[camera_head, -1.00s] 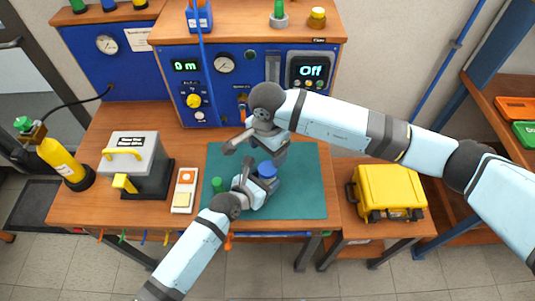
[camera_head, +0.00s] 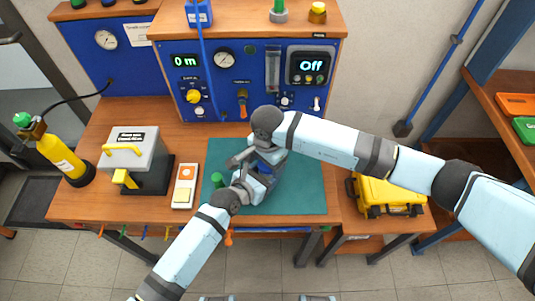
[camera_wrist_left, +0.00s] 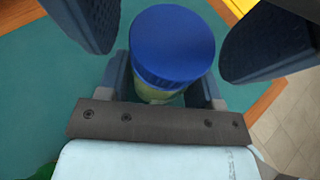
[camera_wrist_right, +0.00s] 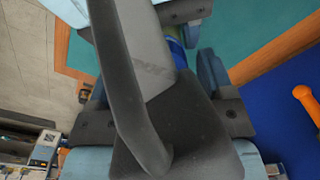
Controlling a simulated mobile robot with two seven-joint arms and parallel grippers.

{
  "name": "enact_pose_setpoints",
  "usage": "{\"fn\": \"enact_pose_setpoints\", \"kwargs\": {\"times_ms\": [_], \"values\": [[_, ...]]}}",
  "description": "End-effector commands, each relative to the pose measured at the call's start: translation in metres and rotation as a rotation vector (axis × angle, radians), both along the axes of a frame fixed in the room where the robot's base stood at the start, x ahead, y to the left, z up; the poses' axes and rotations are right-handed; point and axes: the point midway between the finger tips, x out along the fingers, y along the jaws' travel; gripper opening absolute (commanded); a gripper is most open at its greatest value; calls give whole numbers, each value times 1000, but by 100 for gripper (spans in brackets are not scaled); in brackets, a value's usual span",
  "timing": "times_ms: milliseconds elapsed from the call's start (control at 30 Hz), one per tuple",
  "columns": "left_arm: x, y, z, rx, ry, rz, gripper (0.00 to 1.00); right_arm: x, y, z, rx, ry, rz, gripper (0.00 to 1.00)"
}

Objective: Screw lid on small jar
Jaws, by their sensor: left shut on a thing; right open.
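The small jar (camera_wrist_left: 155,94) has a pale greenish body, and a wide blue lid (camera_wrist_left: 172,45) sits on top of it. My left gripper (camera_head: 254,188) is shut on the jar's body, with its fingers on both sides below the lid. My right gripper (camera_head: 258,158) is open just above, its dark fingers apart on either side of the lid in the left wrist view. In the head view the grippers hide most of the jar. In the right wrist view only a strip of blue lid (camera_wrist_right: 177,50) shows. How tightly the lid sits cannot be told.
A green-topped item (camera_head: 218,180) stands left of my left gripper on the teal mat (camera_head: 300,195). A white box with an orange button (camera_head: 185,187) and a grey press-like device (camera_head: 138,160) stand further left. The blue panel (camera_head: 250,85) rises behind. The mat's right part is clear.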

Motion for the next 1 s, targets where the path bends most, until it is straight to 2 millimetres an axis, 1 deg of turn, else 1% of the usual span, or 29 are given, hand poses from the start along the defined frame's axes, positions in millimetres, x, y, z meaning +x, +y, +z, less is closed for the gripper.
{"fn": "enact_pose_setpoints", "kwargs": {"times_ms": [300,367,400,467,500,533,667,800,867,1000], "values": [[0,0,-1,1,0,0,0,0,0,-2,-1,-1,0,74],[0,0,-1,1,0,0,0,0,0,-2,-1,-1,0,61],[0,0,-1,1,0,0,0,0,0,-2,-1,-1,0,52],[0,0,-1,1,1,0,0,0,0,-2,-1,-1,0,38],[0,0,-1,1,1,0,0,0,0,-2,-1,-1,0,29],[0,0,-1,1,1,0,0,0,0,-2,-1,-1,0,25],[0,0,-1,1,1,0,0,0,0,-2,-1,-1,-45,25],[0,0,-1,1,1,0,0,0,0,-3,-1,1,-204,25],[0,0,-1,1,1,1,0,0,-1,-3,-1,1,-253,25],[0,0,-1,1,1,1,0,0,-1,-3,-2,1,-286,25]]}}
